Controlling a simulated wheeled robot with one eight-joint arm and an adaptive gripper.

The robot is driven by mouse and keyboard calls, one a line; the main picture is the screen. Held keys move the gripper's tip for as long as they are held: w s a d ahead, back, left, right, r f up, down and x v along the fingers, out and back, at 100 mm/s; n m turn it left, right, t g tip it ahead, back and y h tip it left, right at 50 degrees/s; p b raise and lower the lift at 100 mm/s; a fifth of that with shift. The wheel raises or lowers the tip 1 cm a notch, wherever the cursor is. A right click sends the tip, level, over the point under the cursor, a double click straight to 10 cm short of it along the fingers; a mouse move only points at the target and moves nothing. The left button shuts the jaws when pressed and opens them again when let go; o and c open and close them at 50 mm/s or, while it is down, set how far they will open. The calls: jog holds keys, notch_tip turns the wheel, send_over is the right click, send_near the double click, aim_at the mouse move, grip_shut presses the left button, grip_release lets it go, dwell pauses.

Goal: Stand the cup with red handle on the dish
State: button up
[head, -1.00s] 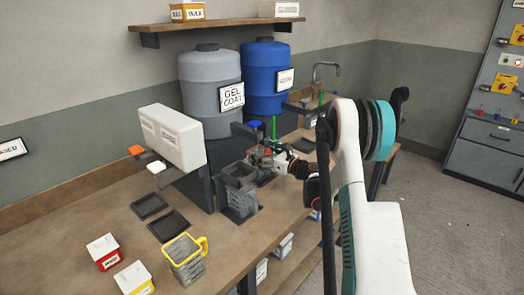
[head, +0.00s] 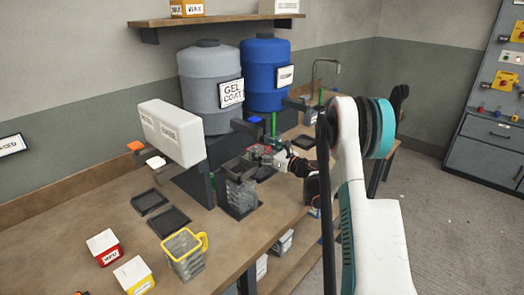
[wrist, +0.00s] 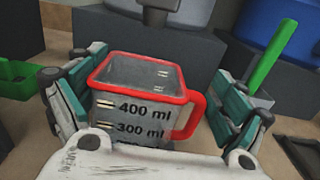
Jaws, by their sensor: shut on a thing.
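The clear measuring cup with a red rim and red handle (wrist: 140,108) sits upright between the fingers of my gripper (wrist: 152,112) in the wrist view. The fingers are shut on it, and its handle points right. In the head view my gripper (head: 270,158) is by the counter's dispensers, and the cup is small and mostly hidden there. A dark shallow dish (head: 303,143) lies to the right of my gripper. Two similar dark dishes (head: 150,202) (head: 175,221) lie on the left counter. I cannot tell which dish is meant.
A clear cup (head: 238,196) with a dark rim stands left of my gripper. A yellow-handled cup (head: 186,262) and two small cartons (head: 104,247) stand at the front. A grey drum (head: 208,95) and blue drum (head: 266,80) stand behind. A green lever (wrist: 274,58) rises beside my gripper.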

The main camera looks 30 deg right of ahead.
jog(key=shift+f, duration=0.3)
jog(key=shift+f, duration=0.1)
jog(key=shift+c, duration=0.6)
jog(key=shift+s+f+b, duration=0.1)
jog(key=shift+b, duration=0.25)
jog(key=shift+c, duration=1.3)
